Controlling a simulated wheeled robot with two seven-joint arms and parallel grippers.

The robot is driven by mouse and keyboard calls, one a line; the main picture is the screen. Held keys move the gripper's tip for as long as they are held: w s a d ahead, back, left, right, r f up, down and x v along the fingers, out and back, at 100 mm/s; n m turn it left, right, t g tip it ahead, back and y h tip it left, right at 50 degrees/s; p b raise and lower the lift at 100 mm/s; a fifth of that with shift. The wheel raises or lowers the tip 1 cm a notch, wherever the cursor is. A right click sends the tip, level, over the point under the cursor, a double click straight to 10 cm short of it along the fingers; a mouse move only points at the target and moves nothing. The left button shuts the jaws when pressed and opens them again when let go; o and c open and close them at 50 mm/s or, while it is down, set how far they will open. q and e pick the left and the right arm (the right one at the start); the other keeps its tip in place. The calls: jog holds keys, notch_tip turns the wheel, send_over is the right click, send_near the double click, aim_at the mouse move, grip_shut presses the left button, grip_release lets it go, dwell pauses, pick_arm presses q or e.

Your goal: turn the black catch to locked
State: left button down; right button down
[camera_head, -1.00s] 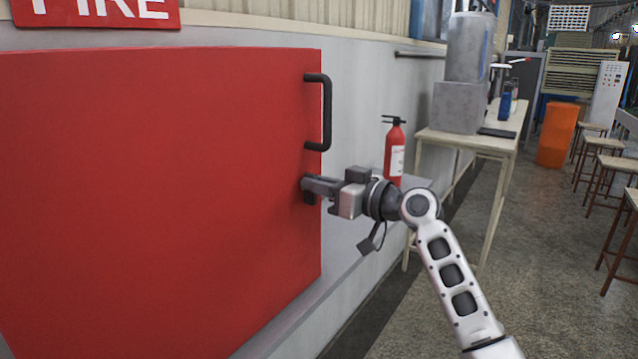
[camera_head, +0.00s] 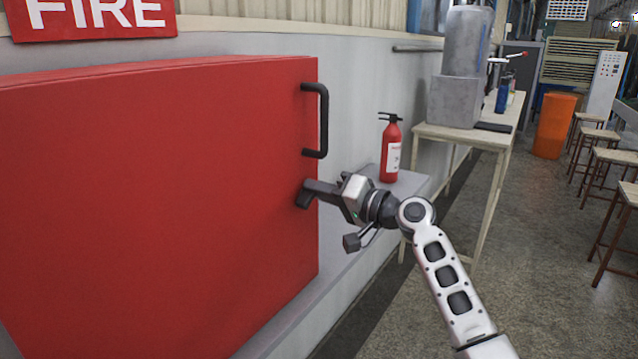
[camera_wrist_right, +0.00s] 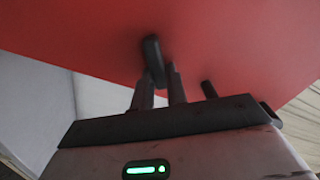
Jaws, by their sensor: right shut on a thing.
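The black catch (camera_head: 303,198) is on the red cabinet door (camera_head: 160,200), near its right edge and below the black handle (camera_head: 323,120). It looks tilted, its lower end to the left. My right gripper (camera_head: 312,190) reaches it from the right and is shut on it, hiding part of it. In the right wrist view the catch (camera_wrist_right: 153,62) stands between the two fingers (camera_wrist_right: 158,85) in front of the red door. My left gripper is in no view.
A red fire extinguisher (camera_head: 390,148) stands on a grey ledge (camera_head: 408,185) just behind my right wrist. A table (camera_head: 465,133) with grey boxes is farther back. Stools (camera_head: 610,160) stand at the right. The floor between is clear.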

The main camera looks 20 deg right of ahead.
pick_arm(q)
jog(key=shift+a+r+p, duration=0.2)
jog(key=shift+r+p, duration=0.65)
jog(key=shift+p, duration=0.85)
pick_arm(e)
jog(key=shift+w+d+f+m, duration=0.1)
jog(key=shift+f+m, duration=0.1)
jog(key=shift+m, duration=1.55)
jog(key=shift+f+m, duration=0.15)
jog(key=shift+m, duration=1.6)
jog(key=c, duration=1.4)
grip_release()
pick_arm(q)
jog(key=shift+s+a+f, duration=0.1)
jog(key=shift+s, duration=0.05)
pick_arm(e)
jog(key=shift+d+f, duration=0.1)
